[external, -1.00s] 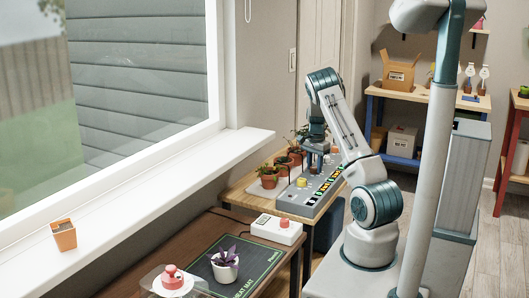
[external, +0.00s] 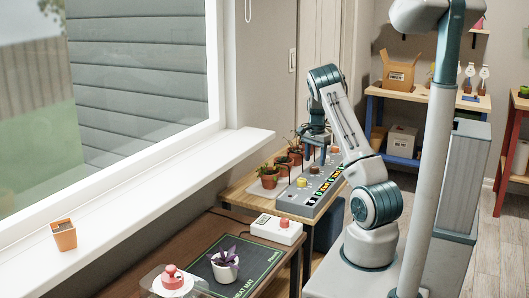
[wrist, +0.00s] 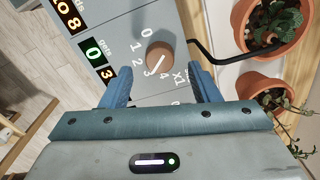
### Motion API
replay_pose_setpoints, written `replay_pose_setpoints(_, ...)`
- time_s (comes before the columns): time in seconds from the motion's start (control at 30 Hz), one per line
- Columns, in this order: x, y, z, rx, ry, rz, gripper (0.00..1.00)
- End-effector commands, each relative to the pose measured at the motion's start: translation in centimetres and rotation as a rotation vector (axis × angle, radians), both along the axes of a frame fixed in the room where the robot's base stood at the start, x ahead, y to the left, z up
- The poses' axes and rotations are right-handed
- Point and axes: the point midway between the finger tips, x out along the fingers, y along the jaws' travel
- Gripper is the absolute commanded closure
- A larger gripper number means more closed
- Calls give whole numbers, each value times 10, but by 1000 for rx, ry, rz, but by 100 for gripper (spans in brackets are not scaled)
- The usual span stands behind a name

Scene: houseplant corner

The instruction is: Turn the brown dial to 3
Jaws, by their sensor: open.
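The brown dial (wrist: 159,56) sits on the grey control box, ringed by the white numbers 0 to 4 and an "x1" mark. The dial also shows in the external view (external: 314,169). My gripper (wrist: 160,76) is open, its two blue fingers apart on either side of the dial's lower edge in that view. In the external view my gripper (external: 318,153) hangs just above the dial, apart from it.
A yellow knob (external: 302,183) and an orange-brown knob (external: 334,150) flank the dial. Potted plants (external: 268,177) stand close along the box's far side; a black bent rod (wrist: 203,48) runs near the right finger. A white box with a red button (external: 276,229) stands in front.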

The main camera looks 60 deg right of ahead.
Motion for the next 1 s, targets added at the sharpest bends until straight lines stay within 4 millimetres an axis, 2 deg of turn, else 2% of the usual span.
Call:
replay_pose_setpoints(0.03, 1, 0, 14, -3, -4, 0, 44)
replay_pose_setpoints(0.2, 0, -1, 53, -4, -3, -1, 44)
replay_pose_setpoints(0.43, 0, -1, 92, -3, -2, -2, 44)
replay_pose_setpoints(0.6, 0, -1, 104, -2, -1, -2, 44)
replay_pose_setpoints(1.0, 0, 0, 105, -1, -1, -2, 44)
